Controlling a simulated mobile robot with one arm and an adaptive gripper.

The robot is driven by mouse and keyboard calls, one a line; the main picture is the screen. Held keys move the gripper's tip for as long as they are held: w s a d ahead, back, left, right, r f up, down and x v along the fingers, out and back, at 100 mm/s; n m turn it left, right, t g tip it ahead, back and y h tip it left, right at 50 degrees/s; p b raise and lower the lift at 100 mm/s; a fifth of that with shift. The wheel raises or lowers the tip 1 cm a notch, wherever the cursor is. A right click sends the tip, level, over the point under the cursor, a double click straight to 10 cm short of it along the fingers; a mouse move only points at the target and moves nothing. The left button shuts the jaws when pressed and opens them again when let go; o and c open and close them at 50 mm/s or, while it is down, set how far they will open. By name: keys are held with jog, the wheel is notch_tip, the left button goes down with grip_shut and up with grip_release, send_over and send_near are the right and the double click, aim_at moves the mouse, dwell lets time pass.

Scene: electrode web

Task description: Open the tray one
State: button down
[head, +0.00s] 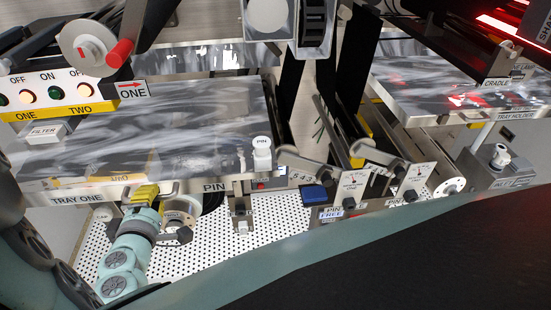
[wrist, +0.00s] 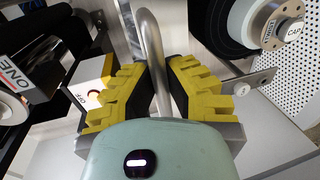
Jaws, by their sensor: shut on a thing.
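Tray one (head: 150,120) is a shiny metal-topped tray at the left of the head view, with a "TRAY ONE" label on its front edge. My gripper (head: 144,195) is at that front edge, just right of the label. In the wrist view my gripper's yellow fingers (wrist: 160,75) are shut on a curved metal bar handle (wrist: 149,30), which passes between them. A white pin (head: 262,152) stands upright at the tray's right front corner.
A panel with lamps (head: 58,92) stands behind the tray at left. Right of it are plates with gauges and knobs (head: 352,185) and a blue block (head: 315,194). A tray holder (head: 470,95) is at far right. A white perforated floor (head: 270,225) lies below.

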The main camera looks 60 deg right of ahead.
jog(key=c, duration=1)
grip_release()
jog(key=shift+a, duration=0.1)
notch_tip(320, 180, up, 9)
jog(key=shift+r, duration=0.5)
jog(key=shift+w, duration=0.1)
